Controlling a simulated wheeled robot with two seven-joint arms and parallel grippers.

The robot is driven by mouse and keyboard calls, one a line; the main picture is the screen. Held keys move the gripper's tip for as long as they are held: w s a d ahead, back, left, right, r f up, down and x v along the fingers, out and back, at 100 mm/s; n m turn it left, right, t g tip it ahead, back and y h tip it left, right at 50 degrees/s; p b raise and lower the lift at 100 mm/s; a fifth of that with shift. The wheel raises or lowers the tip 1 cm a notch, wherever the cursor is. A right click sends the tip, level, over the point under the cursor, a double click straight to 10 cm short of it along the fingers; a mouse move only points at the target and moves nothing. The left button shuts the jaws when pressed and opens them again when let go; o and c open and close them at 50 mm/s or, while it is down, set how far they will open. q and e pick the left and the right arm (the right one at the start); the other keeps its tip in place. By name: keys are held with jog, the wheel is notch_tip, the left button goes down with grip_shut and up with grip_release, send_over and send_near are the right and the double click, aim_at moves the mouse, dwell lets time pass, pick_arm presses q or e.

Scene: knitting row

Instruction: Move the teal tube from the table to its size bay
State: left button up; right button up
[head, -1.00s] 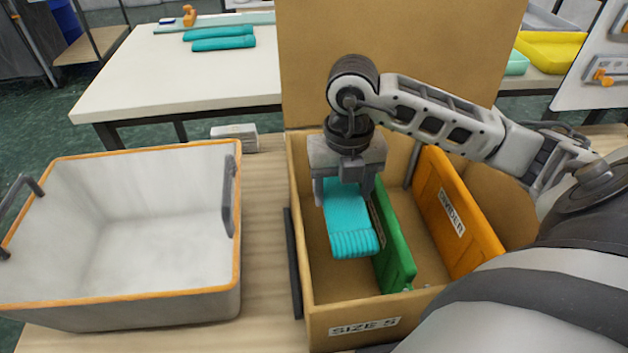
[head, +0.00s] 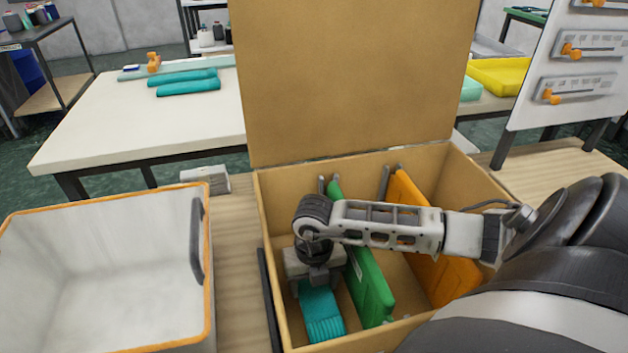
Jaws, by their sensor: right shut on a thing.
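The teal tube (head: 321,312) is in my right gripper (head: 318,282), which is shut on its upper end. The tube is down inside the left bay of the open cardboard box (head: 268,243), left of the green divider (head: 367,285). Whether it touches the bay floor, I cannot tell. The orange divider (head: 440,258) stands further right in the box. My left gripper is not in view.
An empty grey bin with an orange rim (head: 209,270) stands left of the box. The box's raised lid (head: 345,80) blocks the view behind. Two more teal tubes (head: 188,88) lie on the white table (head: 130,120) at the back.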

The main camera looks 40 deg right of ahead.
jog(key=shift+f, duration=0.45)
jog(key=shift+f, duration=0.1)
jog(key=o, duration=0.9)
jog(key=shift+o, duration=0.2)
notch_tip(320, 180, up, 12)
jog(key=shift+p, duration=0.4)
